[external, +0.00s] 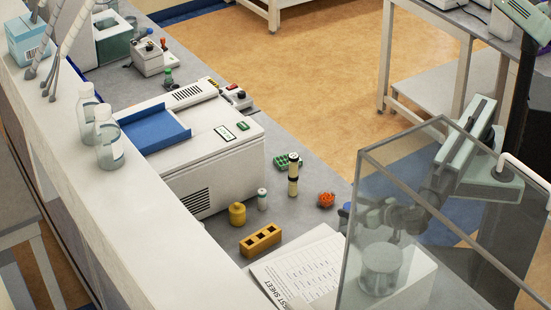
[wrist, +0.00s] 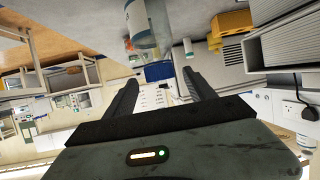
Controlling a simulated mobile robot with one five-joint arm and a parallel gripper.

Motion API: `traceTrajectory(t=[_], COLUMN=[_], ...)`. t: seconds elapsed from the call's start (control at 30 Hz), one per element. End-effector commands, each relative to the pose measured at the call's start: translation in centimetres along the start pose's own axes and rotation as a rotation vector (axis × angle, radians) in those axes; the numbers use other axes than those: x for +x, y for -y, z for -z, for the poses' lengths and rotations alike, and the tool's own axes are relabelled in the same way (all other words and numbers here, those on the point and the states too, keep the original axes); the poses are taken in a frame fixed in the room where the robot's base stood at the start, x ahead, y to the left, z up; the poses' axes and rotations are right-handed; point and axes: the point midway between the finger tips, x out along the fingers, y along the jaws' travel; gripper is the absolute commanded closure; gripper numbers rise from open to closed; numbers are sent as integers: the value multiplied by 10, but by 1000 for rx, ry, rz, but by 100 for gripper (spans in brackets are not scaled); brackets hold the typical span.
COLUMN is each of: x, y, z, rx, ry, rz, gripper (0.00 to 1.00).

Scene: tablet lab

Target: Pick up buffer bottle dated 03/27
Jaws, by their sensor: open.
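Two clear bottles with pale labels stand on the white ledge at the left of the external view, a rear one (external: 87,108) and a front one (external: 109,142). No date on either can be read, so I cannot tell which is 03/27. In the wrist view a clear labelled bottle (wrist: 147,28) shows at the top, beyond my fingers. My gripper (wrist: 163,90) is open, with nothing between its dark fingers. In the external view my arm appears at the right, partly seen through a clear panel, far from the ledge bottles.
A white machine (external: 205,150) with a blue tray (external: 155,130) fills the bench beside the ledge. A yellow jar (external: 237,214), a small white vial (external: 262,200), a tall banded tube (external: 293,175) and a yellow rack (external: 261,241) stand near it. A clear case (external: 400,170) is at right.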

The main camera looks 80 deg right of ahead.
Motion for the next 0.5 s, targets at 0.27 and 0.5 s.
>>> traceTrajectory(t=[0.27, 0.5], x=[39, 51], y=[0, 1], z=[-7, -3], rx=[1, 1], ry=[0, 0], rz=[-3, 0], gripper=[36, 36])
